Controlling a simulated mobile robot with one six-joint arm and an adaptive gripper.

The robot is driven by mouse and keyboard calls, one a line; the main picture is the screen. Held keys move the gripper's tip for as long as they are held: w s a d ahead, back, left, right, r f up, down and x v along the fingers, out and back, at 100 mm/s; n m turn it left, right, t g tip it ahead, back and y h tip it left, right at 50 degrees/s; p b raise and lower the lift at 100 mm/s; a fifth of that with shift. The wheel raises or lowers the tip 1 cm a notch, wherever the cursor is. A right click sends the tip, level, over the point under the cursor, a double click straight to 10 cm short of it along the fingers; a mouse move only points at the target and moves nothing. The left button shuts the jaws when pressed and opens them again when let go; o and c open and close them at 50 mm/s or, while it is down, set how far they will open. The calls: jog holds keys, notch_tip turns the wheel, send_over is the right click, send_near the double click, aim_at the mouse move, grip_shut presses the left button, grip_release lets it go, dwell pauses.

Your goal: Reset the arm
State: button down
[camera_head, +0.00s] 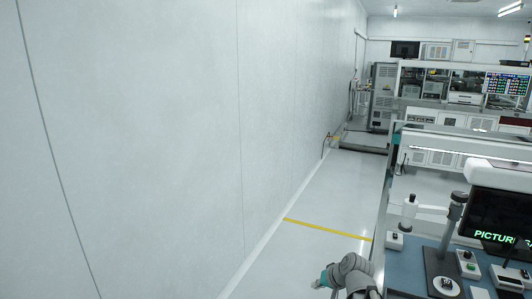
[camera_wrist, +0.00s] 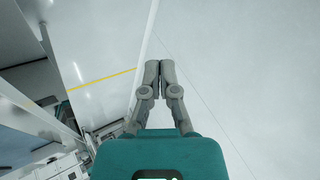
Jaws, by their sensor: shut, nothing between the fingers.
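My gripper (camera_wrist: 160,68) shows in the wrist view with its two grey fingers together, tips touching, nothing between them. Its teal body fills the bottom middle of that view. Past the fingers are the pale wall and the floor, and the fingers touch nothing. In the head view, part of my arm (camera_head: 352,272) shows at the bottom, left of the workbench, over the floor. The fingers are too small to make out clearly there.
A blue-topped workbench (camera_head: 408,262) with a stand, small button boxes and a monitor (camera_head: 498,217) is at the right. A long pale wall (camera_head: 150,130) runs along the left. A floor aisle with a yellow line (camera_head: 328,229) lies between them. Test machines (camera_head: 450,85) stand at the back.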

jog(key=s+f+n+g+h, duration=0.1)
jog(key=s+f+g+h, duration=0.1)
jog(key=s, duration=0.3)
jog(key=s+d+f+n+g+h, duration=0.1)
jog(key=s+f+g+h, duration=0.1)
jog(key=s, duration=0.3)
jog(key=shift+s+g+h, duration=0.35)
jog(key=shift+g+h, duration=0.25)
jog(key=shift+g, duration=0.2)
